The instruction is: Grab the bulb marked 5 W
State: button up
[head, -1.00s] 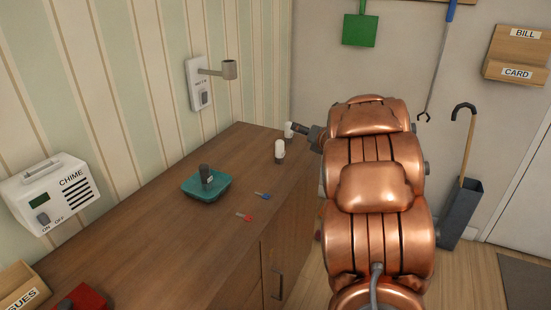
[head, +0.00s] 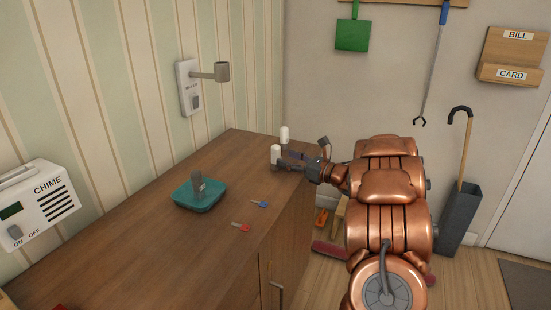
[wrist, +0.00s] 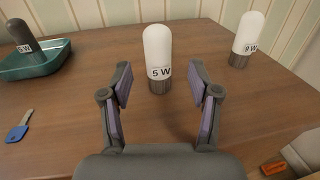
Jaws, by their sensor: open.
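The bulb marked 5 W (wrist: 158,52) stands upright on the wooden cabinet top, white with a dark grey base. It also shows in the head view (head: 276,154). My gripper (wrist: 160,82) is open, its two fingers on either side of the lower front of this bulb, with gaps to both. The bulb stands between and just beyond the fingertips, not clasped. In the head view my gripper (head: 284,160) is low at the far end of the cabinet top. A second white bulb, marked 9 W (wrist: 247,38), stands upright to the right and farther back in the wrist view.
A teal tray (head: 188,200) holds a dark grey bulb. A blue key (head: 259,204) and a red key (head: 241,227) lie near the front edge. A wall lamp socket (head: 222,72) juts out above the cabinet.

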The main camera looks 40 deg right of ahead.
aim_at(276, 154)
jog(key=x, duration=0.3)
jog(key=shift+w+a+r, duration=0.3)
jog(key=shift+w+a+p, duration=0.15)
jog(key=shift+w+p, duration=0.15)
jog(key=shift+w, duration=0.3)
jog(key=c, duration=1.1)
